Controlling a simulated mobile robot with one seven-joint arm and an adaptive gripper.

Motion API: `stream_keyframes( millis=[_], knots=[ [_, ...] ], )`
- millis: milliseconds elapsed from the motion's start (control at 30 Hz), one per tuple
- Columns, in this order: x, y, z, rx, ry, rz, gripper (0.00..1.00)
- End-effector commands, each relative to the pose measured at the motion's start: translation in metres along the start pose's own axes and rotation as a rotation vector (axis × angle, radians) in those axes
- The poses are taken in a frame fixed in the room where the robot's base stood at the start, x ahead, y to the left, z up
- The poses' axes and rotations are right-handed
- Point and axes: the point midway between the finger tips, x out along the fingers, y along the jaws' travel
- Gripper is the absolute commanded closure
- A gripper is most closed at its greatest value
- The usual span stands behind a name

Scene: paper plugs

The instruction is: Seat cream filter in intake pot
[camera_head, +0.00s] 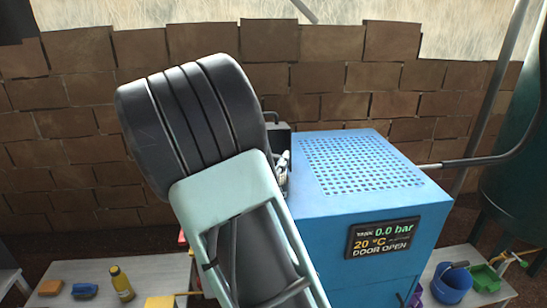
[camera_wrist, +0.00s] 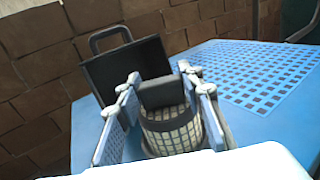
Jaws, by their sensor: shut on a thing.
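In the wrist view the cream filter (camera_wrist: 172,136) is a round, cream, grid-patterned piece with a dark block (camera_wrist: 163,93) on top. My gripper (camera_wrist: 160,88) is shut on it, with one finger on each side of the dark block. The filter is at the blue machine's corner, in front of a raised dark lid (camera_wrist: 122,72) with a handle. The intake pot's opening is hidden, so I cannot tell how deep the filter sits. In the head view my gripper (camera_head: 283,168) is mostly behind my arm, beside the machine's top; the filter is not distinguishable there.
The blue machine (camera_head: 390,225) has a perforated top and a display reading 0.0 bar, 20 °C, DOOR OPEN. A bench (camera_head: 75,270) at left holds a yellow bottle (camera_head: 121,283). A blue bucket (camera_head: 451,284) and green tray (camera_head: 485,278) stand at right. A brick wall is behind.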

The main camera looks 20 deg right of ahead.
Motion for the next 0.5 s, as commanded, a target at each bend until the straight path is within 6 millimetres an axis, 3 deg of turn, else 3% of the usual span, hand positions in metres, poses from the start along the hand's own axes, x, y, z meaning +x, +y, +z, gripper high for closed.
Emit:
stream_keyframes(
  millis=[500],
  knots=[
    [0.000,0.000,-0.012,0.000,-0.001,0.000,1.00]
  ],
)
